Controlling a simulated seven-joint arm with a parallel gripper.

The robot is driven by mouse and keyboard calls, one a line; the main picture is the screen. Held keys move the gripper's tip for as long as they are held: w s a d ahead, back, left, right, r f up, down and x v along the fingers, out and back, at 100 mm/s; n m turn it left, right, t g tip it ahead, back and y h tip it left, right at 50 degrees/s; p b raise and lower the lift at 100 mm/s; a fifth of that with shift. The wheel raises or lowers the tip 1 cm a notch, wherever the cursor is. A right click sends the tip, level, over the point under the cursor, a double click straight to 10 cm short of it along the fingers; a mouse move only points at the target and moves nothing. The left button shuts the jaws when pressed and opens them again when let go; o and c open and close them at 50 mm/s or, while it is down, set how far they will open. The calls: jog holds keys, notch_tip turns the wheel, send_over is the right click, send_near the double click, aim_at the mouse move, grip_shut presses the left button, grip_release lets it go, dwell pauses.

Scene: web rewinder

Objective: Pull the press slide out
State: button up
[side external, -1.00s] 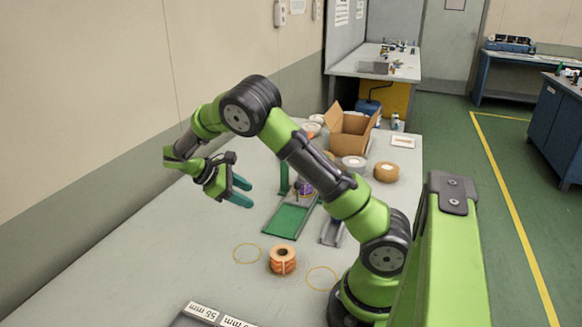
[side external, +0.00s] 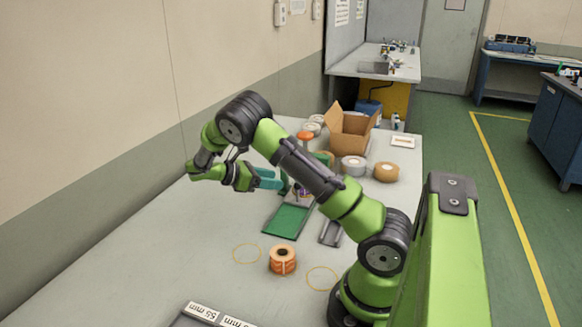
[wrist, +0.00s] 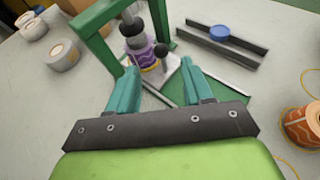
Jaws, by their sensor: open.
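The press has a green frame (wrist: 97,22) with a dark plunger above a purple roll (wrist: 140,52). The roll also shows in the side view (side external: 303,191), partly hidden by my arm. A black ball knob (wrist: 163,48) stands in front of the roll, over the pale slide plate (wrist: 172,66). The slide sits at the press end of the green bed (side external: 287,221). My gripper (side external: 282,180) is open and empty, level with the press. In the wrist view its teal fingers (wrist: 160,68) point at the knob, which appears between and beyond their tips. I see no contact.
A grey channel (wrist: 222,40) with a blue disc lies beside the press. An orange roll (side external: 282,260) and thin rings lie on the table's near part. Tape rolls (side external: 386,172) and an open cardboard box (side external: 348,130) stand behind. The table left of the bed is clear.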

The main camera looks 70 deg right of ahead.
send_over(293, 202)
notch_tip(293, 202, down, 3)
jog(key=shift+s+f, duration=0.1)
jog(key=shift+c, duration=0.2)
grip_shut()
jog(key=shift+a, duration=0.1)
